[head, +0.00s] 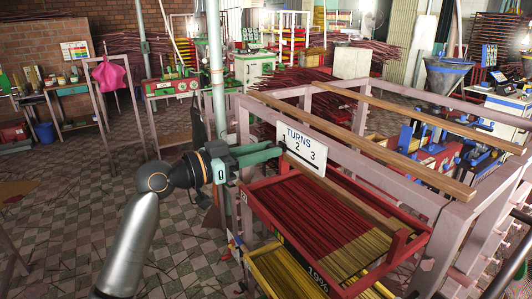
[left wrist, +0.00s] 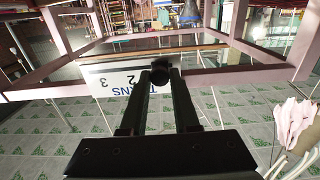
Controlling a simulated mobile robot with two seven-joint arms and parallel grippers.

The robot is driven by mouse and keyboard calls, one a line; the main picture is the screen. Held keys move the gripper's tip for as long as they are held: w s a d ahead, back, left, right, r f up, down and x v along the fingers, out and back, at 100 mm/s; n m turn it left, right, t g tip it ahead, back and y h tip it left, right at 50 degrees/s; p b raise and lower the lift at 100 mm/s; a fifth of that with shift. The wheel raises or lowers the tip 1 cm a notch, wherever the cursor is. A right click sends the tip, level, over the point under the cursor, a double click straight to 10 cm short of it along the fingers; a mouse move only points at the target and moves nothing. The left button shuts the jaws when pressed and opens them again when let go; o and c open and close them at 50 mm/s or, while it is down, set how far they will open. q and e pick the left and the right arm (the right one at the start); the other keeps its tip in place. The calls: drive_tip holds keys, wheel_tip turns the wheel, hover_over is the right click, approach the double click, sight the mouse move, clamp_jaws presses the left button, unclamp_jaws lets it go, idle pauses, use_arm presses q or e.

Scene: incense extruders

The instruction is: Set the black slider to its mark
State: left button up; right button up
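A white plate (head: 303,154) reading "TURNS" and 1, 2, 3 stands upright on the pink frame's near rail, with a dark slot below its numbers. The plate shows upside down in the left wrist view (left wrist: 113,82); the 1 is hidden there. My left gripper (head: 281,148) reaches the plate's left end, by the 1. In the left wrist view the round black slider knob (left wrist: 160,74) sits between my left fingertips (left wrist: 160,82), which look closed on it. In the head view the knob is mostly hidden by the fingers. My right gripper is out of view.
A red-edged tray (head: 390,258) of red and tan incense sticks lies below and right of the plate, with a yellow tray (head: 276,277) lower down. A grey-green pole (head: 216,75) rises behind my left gripper. Wooden bars (head: 400,110) cross the frame. Tiled floor is open at left.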

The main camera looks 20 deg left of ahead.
use_arm(q)
drive_tip(key=o, duration=0.4)
drive_tip(key=shift+w+a, duration=0.15)
drive_tip(key=shift+a, duration=0.1)
drive_tip(key=shift+o, duration=0.2)
drive_tip(key=b+v, duration=0.3)
drive_tip(key=v, duration=0.9)
drive_tip(key=shift+s, duration=0.25)
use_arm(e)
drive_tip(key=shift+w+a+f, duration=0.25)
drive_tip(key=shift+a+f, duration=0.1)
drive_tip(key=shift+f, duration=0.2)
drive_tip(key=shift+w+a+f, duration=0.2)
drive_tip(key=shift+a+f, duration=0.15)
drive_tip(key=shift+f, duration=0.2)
use_arm(q)
drive_tip(key=shift+a, duration=0.1)
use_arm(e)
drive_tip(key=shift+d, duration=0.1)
